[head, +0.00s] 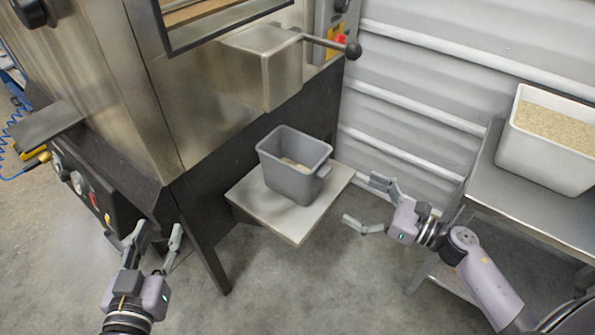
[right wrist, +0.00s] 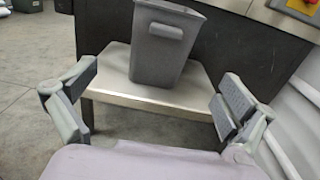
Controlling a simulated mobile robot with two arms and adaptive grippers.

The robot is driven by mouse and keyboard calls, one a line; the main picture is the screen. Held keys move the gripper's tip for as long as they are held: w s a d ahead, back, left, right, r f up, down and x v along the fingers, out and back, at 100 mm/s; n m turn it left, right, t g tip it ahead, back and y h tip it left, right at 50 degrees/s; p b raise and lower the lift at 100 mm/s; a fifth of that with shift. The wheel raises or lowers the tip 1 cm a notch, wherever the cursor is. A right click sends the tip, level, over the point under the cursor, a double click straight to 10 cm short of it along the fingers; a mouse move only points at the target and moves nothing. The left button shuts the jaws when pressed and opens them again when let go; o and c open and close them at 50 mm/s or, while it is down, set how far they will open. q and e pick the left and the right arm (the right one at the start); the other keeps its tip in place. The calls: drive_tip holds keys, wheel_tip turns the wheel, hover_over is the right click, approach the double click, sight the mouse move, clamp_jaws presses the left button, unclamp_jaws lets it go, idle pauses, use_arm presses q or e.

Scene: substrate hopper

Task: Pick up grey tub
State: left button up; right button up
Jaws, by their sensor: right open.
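The grey tub (head: 290,178) stands upright on a small light shelf (head: 303,226) fixed to the front of the machine. A little pale material lies in its bottom, and a handle juts from its right side. My right gripper (head: 362,202) is open and empty, to the right of the tub and apart from it. In the right wrist view the tub (right wrist: 158,55) is ahead, between and beyond the open fingers (right wrist: 155,95), with its handle side facing me. My left gripper (head: 157,238) is open and empty, low at the left in front of the machine.
A steel machine (head: 200,90) with a lever (head: 325,43) rises behind the shelf. A white bin of grain-like material (head: 545,150) stands on a steel table (head: 485,185) at the right. Bare floor lies in front of the shelf.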

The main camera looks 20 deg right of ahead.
sight(316, 176)
drive_tip(key=x, duration=1.2)
drive_tip(key=shift+d, duration=0.1)
drive_tip(key=x, duration=0.4)
drive_tip(key=shift+w+b, duration=0.3)
drive_tip(key=shift+b, duration=0.05)
use_arm(q)
drive_tip(key=r, duration=0.1)
drive_tip(key=r+t, duration=0.1)
drive_tip(key=r+t+h, duration=0.1)
drive_tip(key=shift+w+d+r, duration=0.25)
drive_tip(key=shift+d+r, duration=0.05)
use_arm(e)
drive_tip(key=shift+c, duration=0.6)
drive_tip(key=c, duration=1.5)
use_arm(q)
drive_tip(key=shift+f, duration=0.1)
use_arm(e)
drive_tip(key=shift+r, duration=0.15)
